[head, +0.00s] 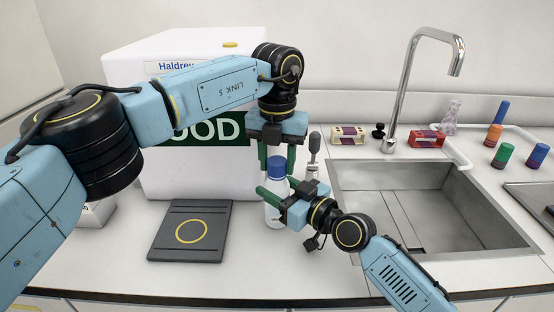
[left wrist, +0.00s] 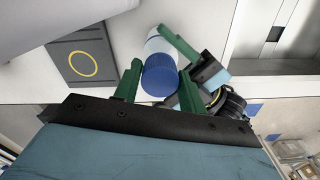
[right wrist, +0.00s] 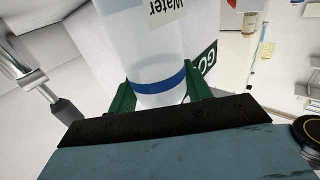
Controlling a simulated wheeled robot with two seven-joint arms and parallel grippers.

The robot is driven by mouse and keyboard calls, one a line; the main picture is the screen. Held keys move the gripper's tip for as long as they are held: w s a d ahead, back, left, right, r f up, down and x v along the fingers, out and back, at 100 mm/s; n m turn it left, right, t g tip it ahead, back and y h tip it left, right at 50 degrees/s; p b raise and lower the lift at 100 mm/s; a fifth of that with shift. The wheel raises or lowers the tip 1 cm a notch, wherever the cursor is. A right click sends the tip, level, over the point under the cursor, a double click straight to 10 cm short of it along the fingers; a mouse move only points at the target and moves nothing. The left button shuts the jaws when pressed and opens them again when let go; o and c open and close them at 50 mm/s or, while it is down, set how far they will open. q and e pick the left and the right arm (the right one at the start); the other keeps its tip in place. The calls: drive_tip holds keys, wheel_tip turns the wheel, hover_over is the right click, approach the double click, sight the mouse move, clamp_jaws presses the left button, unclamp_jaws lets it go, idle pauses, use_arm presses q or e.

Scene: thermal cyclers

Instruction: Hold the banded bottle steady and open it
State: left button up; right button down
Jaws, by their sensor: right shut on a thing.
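The banded bottle (head: 274,214) is a translucent white bottle with a blue cap (head: 277,165), standing upright on the counter. In the right wrist view its blue band (right wrist: 160,91) and a "Water" label show. My right gripper (head: 274,198) is shut on the bottle's body from the right side, with its green fingers either side near the band. My left gripper (head: 277,158) points down from above the bottle. In the left wrist view its open fingers (left wrist: 158,82) are on either side of the blue cap (left wrist: 161,80).
A dark pad (head: 190,249) with a yellow ring lies left of the bottle. A large white machine (head: 130,80) stands behind. A sink (head: 430,200) with a tall tap is to the right. Coloured stacked pieces (head: 503,155) and small racks (head: 427,139) stand around it.

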use_arm(q)
drive_tip(key=o, duration=0.3)
